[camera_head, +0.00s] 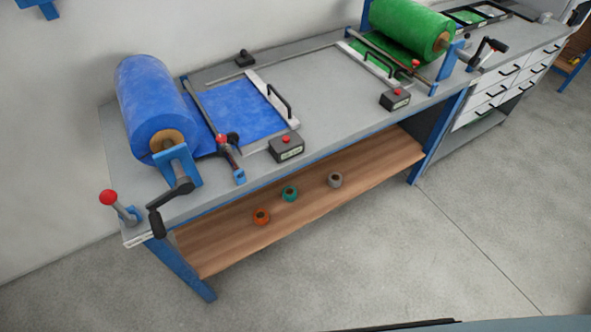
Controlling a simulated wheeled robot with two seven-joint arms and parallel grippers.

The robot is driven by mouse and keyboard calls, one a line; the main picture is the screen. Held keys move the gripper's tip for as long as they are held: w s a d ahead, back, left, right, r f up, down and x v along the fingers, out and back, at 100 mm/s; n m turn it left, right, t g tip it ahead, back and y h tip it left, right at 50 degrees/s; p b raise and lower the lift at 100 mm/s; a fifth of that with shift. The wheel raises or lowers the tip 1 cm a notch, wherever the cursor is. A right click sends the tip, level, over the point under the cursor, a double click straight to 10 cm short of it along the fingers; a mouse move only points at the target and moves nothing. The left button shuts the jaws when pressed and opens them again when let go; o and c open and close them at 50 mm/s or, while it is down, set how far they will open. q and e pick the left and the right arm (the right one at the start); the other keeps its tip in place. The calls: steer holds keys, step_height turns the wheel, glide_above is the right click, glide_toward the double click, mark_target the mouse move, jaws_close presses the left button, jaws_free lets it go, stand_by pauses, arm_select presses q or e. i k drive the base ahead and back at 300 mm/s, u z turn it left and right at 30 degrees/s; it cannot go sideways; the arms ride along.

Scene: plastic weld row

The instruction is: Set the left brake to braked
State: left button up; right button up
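The blue roll (150,98) sits in a blue stand at the left end of the workbench. A short lever with a red ball knob (108,198) stands on a small blue base at the bench's left front corner, beside the roll. It leans up and to the left. It looks like the left brake, but no label is legible. A black-handled crank (157,220) hangs at the roll's front end. Neither of my grippers is in view.
Blue film runs under a bar to a sealing frame (272,98) and a control box with a red button (286,147). A green roll (410,28) stands farther right. Several small coloured rings lie on the wooden lower shelf (330,205). The floor in front is clear.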

mark_target(108, 197)
steer(key=u, duration=0.75)
steer(key=k, duration=0.8)
steer(key=u, duration=0.7)
steer(key=i, duration=0.5)
steer(key=z, duration=0.05)
